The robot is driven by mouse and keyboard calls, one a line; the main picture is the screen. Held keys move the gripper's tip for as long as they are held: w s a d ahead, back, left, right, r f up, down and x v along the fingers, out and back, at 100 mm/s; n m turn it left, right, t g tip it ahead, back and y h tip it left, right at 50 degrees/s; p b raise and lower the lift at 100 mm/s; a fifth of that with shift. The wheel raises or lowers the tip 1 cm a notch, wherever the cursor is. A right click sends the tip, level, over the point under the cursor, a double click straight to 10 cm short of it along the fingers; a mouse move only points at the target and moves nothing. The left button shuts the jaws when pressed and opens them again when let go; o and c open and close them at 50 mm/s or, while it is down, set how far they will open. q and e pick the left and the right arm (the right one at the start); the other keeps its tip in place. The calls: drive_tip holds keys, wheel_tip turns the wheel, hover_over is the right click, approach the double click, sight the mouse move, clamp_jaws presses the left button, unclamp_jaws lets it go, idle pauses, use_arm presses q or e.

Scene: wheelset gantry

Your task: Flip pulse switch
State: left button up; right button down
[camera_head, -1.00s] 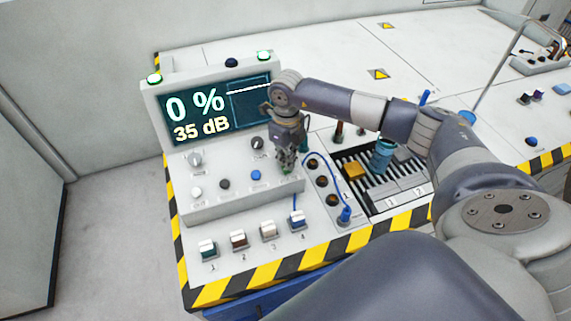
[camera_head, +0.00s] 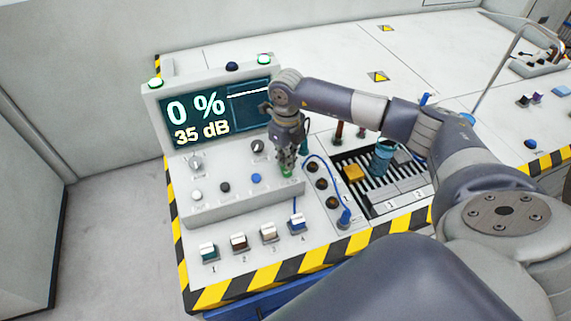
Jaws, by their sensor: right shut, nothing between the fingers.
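The grey control box (camera_head: 215,207) stands at the left of the white bench, with a screen (camera_head: 205,118) that reads 0 % and 35 dB. On the box are two knobs, one (camera_head: 195,162) at the left and one (camera_head: 257,147) at the right. Below them are a white button (camera_head: 197,195), a dark button (camera_head: 225,187), a blue button (camera_head: 256,178) and a green button (camera_head: 286,170). My right gripper (camera_head: 285,164) is shut and empty, pointing down at the green button. Whether it touches the button is hard to tell. I see no label naming the pulse switch. My left gripper is not in view.
Numbered rocker switches, such as the blue one (camera_head: 298,222), stand in front of the box. To the right are a socket panel with a blue cable (camera_head: 345,214) and a slotted tray (camera_head: 384,208) holding a blue cylinder (camera_head: 381,157). The bench behind has open space.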

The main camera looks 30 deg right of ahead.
sight(287, 171)
drive_tip(key=shift+r+p, duration=1.3)
drive_tip(key=shift+r, duration=1.2)
